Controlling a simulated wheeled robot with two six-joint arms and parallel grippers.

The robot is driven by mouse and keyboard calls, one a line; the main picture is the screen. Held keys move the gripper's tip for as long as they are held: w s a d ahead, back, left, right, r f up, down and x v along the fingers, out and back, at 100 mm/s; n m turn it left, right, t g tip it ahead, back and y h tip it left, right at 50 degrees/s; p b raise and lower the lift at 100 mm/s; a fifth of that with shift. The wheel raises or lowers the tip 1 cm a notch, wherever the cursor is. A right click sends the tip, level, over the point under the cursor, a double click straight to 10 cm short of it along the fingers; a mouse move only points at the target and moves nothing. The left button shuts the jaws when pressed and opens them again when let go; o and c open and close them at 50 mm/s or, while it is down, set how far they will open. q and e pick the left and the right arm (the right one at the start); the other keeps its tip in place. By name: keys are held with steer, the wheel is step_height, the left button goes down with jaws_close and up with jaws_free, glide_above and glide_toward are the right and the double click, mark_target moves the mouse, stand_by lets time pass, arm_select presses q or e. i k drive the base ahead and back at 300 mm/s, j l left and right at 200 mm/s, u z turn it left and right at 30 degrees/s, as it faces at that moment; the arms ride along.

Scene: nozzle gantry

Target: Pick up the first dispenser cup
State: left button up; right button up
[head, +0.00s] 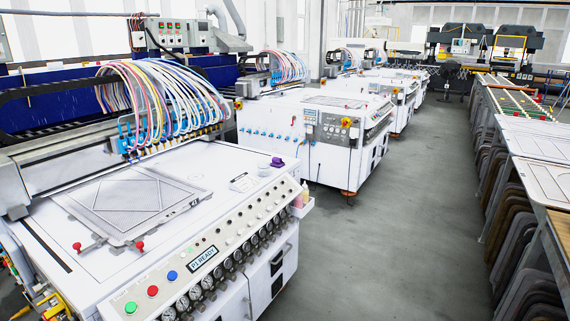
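On the white top of the nearest machine (190,230), near its far right corner, stands a small pale round cup-like object (264,171). A small purple object (277,162) sits beside it. Both are too small to tell which, if either, is the first dispenser cup. A white side holder (301,210) on the machine's right end carries small bottle- or cup-like items (301,197). Neither of my grippers is in view.
A flat metal plate (134,204) with red-knobbed clamps lies on the machine top. Colored hoses (165,95) arch over the gantry. The front panel has gauges and buttons. More machines (315,130) stand behind. Grey floor (400,230) is clear to the right; racks (540,180) line the far right.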

mark_target(262, 166)
steer(key=i+l+z, duration=0.15)
steer(key=i+z, duration=0.35)
steer(key=i, duration=0.4)
steer(key=i+j+z, duration=0.15)
steer(key=i+z, duration=0.35)
steer(key=i, duration=0.35)
steer(key=i+l+u, duration=0.1)
steer(key=i+u, duration=0.4)
steer(key=i+l+u, duration=0.3)
steer(key=i+u, duration=0.2)
steer(key=i+l+u, duration=0.45)
